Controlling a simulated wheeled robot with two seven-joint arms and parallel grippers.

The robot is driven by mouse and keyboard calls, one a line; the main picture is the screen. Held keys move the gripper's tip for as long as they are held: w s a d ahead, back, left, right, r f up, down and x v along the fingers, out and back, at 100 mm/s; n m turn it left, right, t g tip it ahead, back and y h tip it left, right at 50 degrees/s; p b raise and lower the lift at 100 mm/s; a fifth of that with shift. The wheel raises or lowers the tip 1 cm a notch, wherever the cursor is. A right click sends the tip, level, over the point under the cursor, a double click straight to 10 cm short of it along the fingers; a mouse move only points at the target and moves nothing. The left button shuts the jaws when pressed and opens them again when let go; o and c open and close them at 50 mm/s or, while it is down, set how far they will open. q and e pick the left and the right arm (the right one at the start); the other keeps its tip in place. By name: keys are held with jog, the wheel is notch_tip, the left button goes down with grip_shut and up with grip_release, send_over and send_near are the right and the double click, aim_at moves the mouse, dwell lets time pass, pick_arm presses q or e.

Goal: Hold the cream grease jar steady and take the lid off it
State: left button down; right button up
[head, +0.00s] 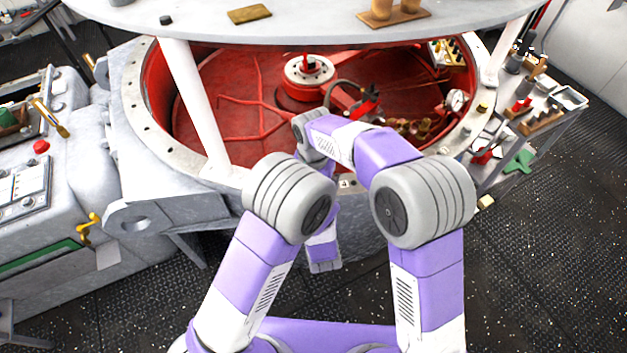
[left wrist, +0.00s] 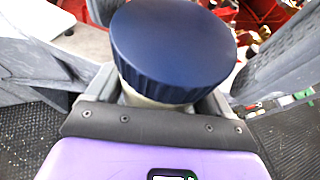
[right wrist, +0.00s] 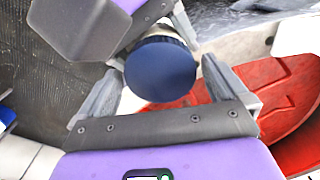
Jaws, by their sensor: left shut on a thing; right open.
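The cream grease jar (left wrist: 152,101) shows in the left wrist view as a pale body under a wide, ribbed dark blue lid (left wrist: 172,42). My left gripper (left wrist: 160,97) is shut on the jar body, below the lid. In the right wrist view the blue lid (right wrist: 160,72) is seated on the jar, with a bit of the pale body (right wrist: 183,30) showing behind it. My right gripper (right wrist: 163,75) is open, with one finger on each side of the lid and gaps between. In the head view my arms hide the jar and both gripper tips.
A large round housing (head: 137,100) with a red interior (head: 225,85) lies just beyond my arms. A white post (head: 195,105) rises at its left. A cart with tools (head: 545,120) stands at right, and a grey machine (head: 75,190) at left. The dark floor (head: 545,270) is clear at lower right.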

jog(key=shift+c, duration=0.2)
jog(key=c, duration=1)
jog(key=n, duration=0.5)
jog(key=shift+c, duration=0.3)
jog(key=n, duration=0.6)
jog(key=shift+r, duration=0.1)
jog(key=shift+r, duration=0.1)
jog(key=shift+r, duration=1)
